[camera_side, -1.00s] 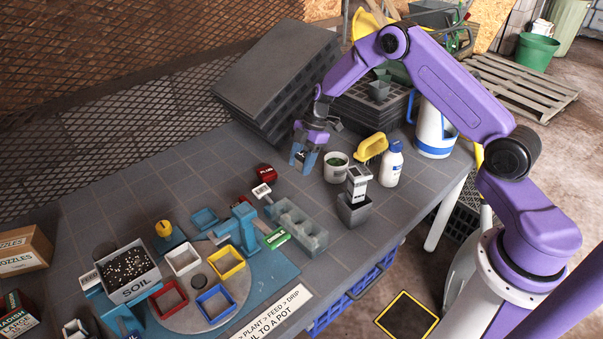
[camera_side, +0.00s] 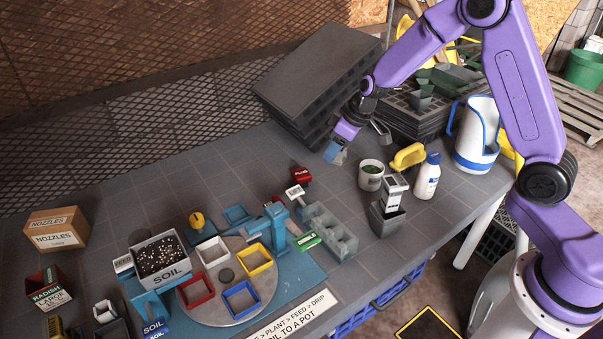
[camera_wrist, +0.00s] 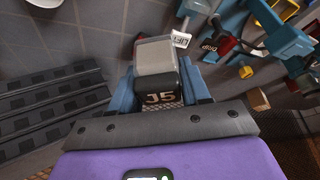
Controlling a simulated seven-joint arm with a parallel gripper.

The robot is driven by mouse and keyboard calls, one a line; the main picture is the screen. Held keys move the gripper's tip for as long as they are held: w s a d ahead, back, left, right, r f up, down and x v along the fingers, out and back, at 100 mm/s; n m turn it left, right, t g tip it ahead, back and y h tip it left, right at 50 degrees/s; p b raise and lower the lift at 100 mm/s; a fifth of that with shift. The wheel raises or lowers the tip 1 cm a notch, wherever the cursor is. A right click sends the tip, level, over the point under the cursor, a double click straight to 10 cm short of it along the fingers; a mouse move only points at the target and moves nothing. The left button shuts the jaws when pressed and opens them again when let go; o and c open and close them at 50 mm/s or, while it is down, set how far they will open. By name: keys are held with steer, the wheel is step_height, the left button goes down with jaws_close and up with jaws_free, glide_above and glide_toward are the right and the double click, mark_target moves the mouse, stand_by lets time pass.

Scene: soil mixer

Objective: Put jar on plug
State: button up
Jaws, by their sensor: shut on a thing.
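My gripper (camera_side: 337,153) is high at the back of the grey bench in the side view, right of and behind the red block marked PLUG (camera_side: 301,175). In the wrist view its blue fingers (camera_wrist: 157,90) are shut on the jar (camera_wrist: 155,58), a small block-like thing with a pale grey top and a dark face marked J5. The jar hardly shows in the side view, where the fingers hide most of it.
A white LIFT tag (camera_side: 295,192) stands just in front of the plug. Grey cups (camera_side: 330,232) and a blue press (camera_side: 273,228) stand nearer. A white pot (camera_side: 371,176) stands right of my gripper, stacked dark trays (camera_side: 315,75) behind. Bench left of the plug is clear.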

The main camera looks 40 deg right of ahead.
steer(key=shift+s+a+r+m, duration=0.25)
steer(key=shift+r+m, duration=0.15)
steer(key=shift+m, duration=0.2)
glide_toward(295, 170)
steer(key=shift+w+a+f, duration=0.6)
steer(key=shift+w+f, duration=0.1)
steer(key=shift+w, duration=0.05)
steer(key=shift+w+f+h, duration=0.15)
steer(key=shift+f+h, duration=0.1)
steer(key=shift+h, duration=0.05)
steer(key=shift+f, duration=1.55)
steer(key=shift+f, duration=0.1)
steer(key=o, duration=1.1)
steer(key=shift+c, duration=0.2)
